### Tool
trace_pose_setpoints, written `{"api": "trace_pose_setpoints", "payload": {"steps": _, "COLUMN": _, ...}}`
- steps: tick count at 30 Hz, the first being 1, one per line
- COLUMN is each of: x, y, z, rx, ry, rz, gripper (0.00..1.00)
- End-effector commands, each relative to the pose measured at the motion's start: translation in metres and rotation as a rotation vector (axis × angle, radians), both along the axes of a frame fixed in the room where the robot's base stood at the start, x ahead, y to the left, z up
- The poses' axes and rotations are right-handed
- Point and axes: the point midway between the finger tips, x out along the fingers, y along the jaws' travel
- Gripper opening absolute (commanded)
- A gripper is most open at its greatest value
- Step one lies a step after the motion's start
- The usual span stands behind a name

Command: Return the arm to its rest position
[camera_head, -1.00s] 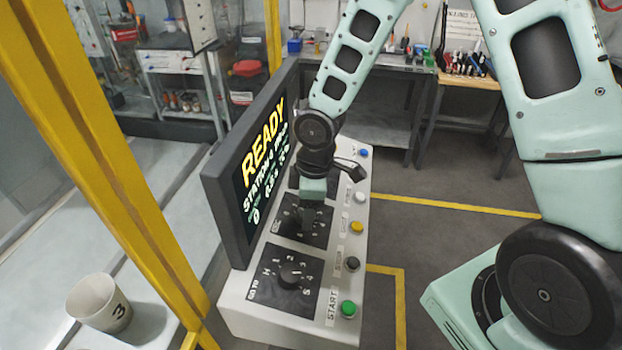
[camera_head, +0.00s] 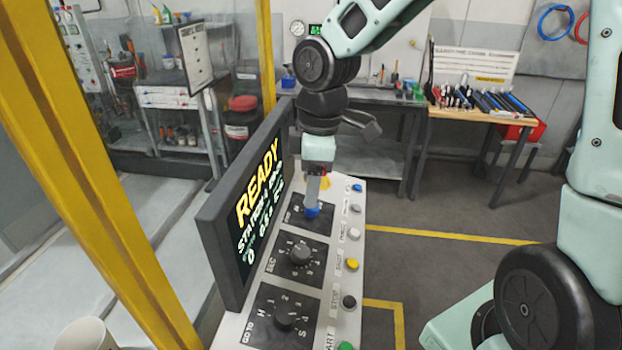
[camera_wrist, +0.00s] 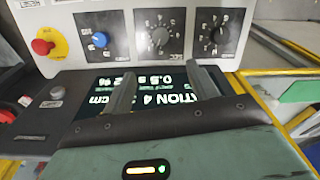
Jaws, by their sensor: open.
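My gripper (camera_head: 314,190) hangs from my arm over the far part of the control panel (camera_head: 231,325), its fingers pointing down near the blue knob (camera_head: 312,211). In the wrist view my gripper (camera_wrist: 163,90) has its two fingers spread apart with nothing between them. The blue knob (camera_wrist: 100,39) and two black dials, one of them marked SEC (camera_wrist: 160,36), lie beyond the fingertips there. The screen (camera_head: 258,195) reads READY and stands left of the gripper. In the head view I cannot tell whether the fingers touch the knob.
A red emergency button (camera_wrist: 41,47) sits on a yellow plate by the blue knob. A yellow post (camera_head: 110,180) stands at the left. A white cup (camera_head: 85,335) shows at the bottom edge. A workbench (camera_head: 480,110) with tools stands behind.

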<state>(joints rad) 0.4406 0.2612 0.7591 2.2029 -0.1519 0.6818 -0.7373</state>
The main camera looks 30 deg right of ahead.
Motion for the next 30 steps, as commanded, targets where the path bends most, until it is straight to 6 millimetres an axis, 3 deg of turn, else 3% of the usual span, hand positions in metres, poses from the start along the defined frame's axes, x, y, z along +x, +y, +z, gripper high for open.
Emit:
{"api": "trace_pose_setpoints", "payload": {"steps": 17, "x": -0.002, "y": 0.002, "z": -0.002, "rx": -0.001, "ry": 0.002, "rz": -0.001, "gripper": 0.59}}
{"api": "trace_pose_setpoints", "payload": {"steps": 23, "x": -0.044, "y": 0.033, "z": -0.03, "rx": -0.03, "ry": 0.028, "rz": -0.074, "gripper": 0.59}}
{"api": "trace_pose_setpoints", "payload": {"steps": 30, "x": -0.124, "y": 0.067, "z": -0.07, "rx": -0.055, "ry": 0.052, "rz": -0.259, "gripper": 0.59}}
